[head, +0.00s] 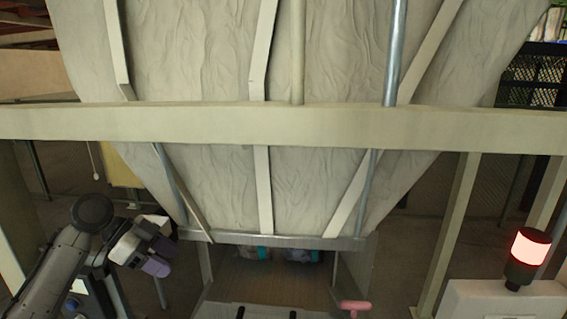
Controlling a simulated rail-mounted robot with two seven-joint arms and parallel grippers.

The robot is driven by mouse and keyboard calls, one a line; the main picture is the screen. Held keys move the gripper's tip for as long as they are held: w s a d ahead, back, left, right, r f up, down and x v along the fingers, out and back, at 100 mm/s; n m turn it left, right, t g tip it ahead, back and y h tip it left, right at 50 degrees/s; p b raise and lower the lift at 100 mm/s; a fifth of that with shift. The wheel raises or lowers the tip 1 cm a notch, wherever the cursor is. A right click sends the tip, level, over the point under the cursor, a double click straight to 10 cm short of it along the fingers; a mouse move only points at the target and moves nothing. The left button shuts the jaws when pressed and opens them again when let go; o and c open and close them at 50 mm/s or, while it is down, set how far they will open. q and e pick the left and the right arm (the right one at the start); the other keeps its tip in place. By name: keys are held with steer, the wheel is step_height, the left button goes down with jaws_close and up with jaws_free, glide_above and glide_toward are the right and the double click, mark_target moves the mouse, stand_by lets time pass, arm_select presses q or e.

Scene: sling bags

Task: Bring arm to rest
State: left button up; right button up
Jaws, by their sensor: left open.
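My left arm comes in from the lower left in the head view. My left gripper (152,252) is beside the lower left of the large pale hopper-like chute (200,60). It is open, with no object visible in it. The fingers are small and partly in shadow. My right gripper does not show.
A beige beam (300,125) crosses in front of the chute. Below the chute's mouth is a grey slide (265,285), with blue bags (300,255) partly hidden at its top. A pink handle (355,305) is at its lower right. A lit red beacon (530,247) stands at right.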

arm_select(q)
steer(key=a+n, duration=0.1)
steer(key=a, duration=0.4)
steer(key=s+f+n+y, duration=0.2)
steer(key=s+f, duration=0.1)
steer(key=f, duration=0.8)
steer(key=s+f+n+y, duration=0.15)
steer(key=s+f, duration=0.25)
steer(key=f, duration=0.6)
steer(key=s+f+n+t+y, duration=0.1)
steer(key=s+f+n+y, duration=0.3)
steer(key=s+f, duration=1.15)
steer(key=s+a+n+t+y, duration=0.25)
steer(key=s+y, duration=0.25)
steer(key=s, duration=1.5)
steer(key=d+f+n+h, duration=0.1)
steer(key=d+n+h, duration=0.25)
steer(key=d, duration=0.75)
step_height(320, 180, up, 9)
steer(key=p, duration=0.9)
steer(key=shift+s+a+f+g, duration=0.15)
steer(key=shift+s+f+g, duration=0.1)
steer(key=shift+g, duration=0.2)
